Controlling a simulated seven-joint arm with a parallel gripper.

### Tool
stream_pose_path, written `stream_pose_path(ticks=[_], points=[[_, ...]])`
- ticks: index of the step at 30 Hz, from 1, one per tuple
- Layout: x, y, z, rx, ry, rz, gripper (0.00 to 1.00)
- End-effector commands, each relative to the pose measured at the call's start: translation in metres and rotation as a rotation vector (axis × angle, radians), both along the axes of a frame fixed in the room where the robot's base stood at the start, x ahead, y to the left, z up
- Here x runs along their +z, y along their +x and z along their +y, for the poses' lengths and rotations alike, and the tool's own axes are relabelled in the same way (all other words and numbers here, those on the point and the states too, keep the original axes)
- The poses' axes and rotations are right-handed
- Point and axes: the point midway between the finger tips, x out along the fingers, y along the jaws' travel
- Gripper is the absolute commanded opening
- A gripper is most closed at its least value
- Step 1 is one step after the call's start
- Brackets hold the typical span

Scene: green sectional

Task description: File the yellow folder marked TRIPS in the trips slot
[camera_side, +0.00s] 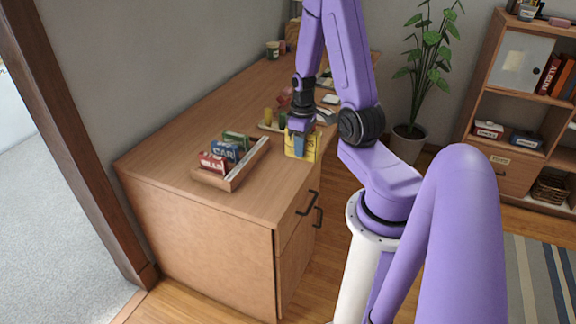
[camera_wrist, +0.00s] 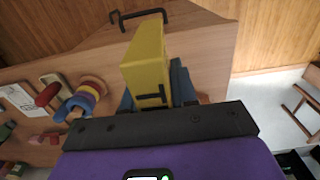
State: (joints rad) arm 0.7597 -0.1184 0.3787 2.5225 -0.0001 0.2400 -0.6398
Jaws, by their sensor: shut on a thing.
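My gripper (camera_side: 299,130) is shut on the yellow folder (camera_side: 302,148), at the front edge of the desk's top. The folder hangs upright below my fingers; I cannot tell whether its lower edge touches the desk. In the wrist view the yellow folder (camera_wrist: 147,62) stands out between my fingers (camera_wrist: 158,88). The wooden filing rack (camera_side: 237,175) sits on the desk to the left of my gripper. It holds a red folder marked BILLS (camera_side: 212,162), a blue folder marked CAR (camera_side: 225,152) and a green folder (camera_side: 237,139). The slot labels cannot be read.
The desk top (camera_side: 180,150) is clear around the rack's left side. Small toys, among them a ring stacker (camera_wrist: 84,98), lie behind my gripper. Drawer handles (camera_side: 307,203) stick out at the desk's front. A plant (camera_side: 430,60) and a bookcase (camera_side: 505,110) stand farther right.

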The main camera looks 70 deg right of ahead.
Motion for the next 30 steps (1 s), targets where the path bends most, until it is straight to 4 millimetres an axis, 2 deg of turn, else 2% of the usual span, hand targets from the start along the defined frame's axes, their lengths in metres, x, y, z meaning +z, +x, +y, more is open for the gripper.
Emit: stream_pose_path(ticks=[5,16,20,30], points=[[-0.003,-0.013,-0.011,0.000,0.000,0.001,0.00],[-0.004,-0.010,-0.014,0.002,0.000,0.000,0.00],[-0.012,0.002,-0.025,0.001,0.001,0.002,0.00],[-0.041,0.050,-0.068,0.001,0.000,0.000,0.00]])
